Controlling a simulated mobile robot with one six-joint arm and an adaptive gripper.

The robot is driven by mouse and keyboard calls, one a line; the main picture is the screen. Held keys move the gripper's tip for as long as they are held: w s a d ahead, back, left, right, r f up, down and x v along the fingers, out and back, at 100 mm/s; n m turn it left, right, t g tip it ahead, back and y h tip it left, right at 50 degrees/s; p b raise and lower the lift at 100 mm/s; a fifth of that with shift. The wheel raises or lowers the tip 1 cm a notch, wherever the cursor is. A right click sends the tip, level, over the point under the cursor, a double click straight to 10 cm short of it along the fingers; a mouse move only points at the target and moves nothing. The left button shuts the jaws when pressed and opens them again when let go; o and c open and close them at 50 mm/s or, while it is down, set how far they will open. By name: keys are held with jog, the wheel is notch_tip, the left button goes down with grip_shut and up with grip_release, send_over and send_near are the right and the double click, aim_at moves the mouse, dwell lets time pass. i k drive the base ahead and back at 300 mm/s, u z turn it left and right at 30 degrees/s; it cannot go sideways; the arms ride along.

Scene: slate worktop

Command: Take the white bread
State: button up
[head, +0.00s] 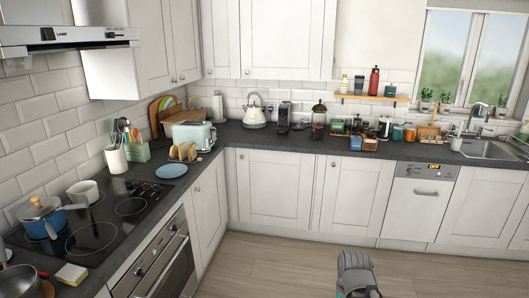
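Several bread slices (183,152) stand upright side by side, apparently in a rack, on the worktop left of the corner. They look tan to golden with darker crusts; which one is white bread I cannot tell at this size. A round blue plate (172,171) lies empty just in front of them. A mint-green toaster (194,134) stands behind them. My gripper (357,272) shows as a dark grey shape at the bottom edge, over the floor, far from the bread. Its fingers cannot be made out.
The dark worktop (240,136) runs along both walls. A black hob (105,215) with a blue pot (42,217) is at left. A utensil pot (116,158) and green box (137,151) stand left of the bread. A white kettle (254,113) stands behind. The floor is clear.

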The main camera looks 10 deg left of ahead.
aim_at(182, 148)
jog(key=u, duration=0.1)
jog(key=i, duration=1.5)
jog(key=u, duration=0.4)
jog(key=i, duration=0.8)
jog(key=u, duration=0.4)
jog(key=i, duration=1.1)
jog(key=u, duration=0.2)
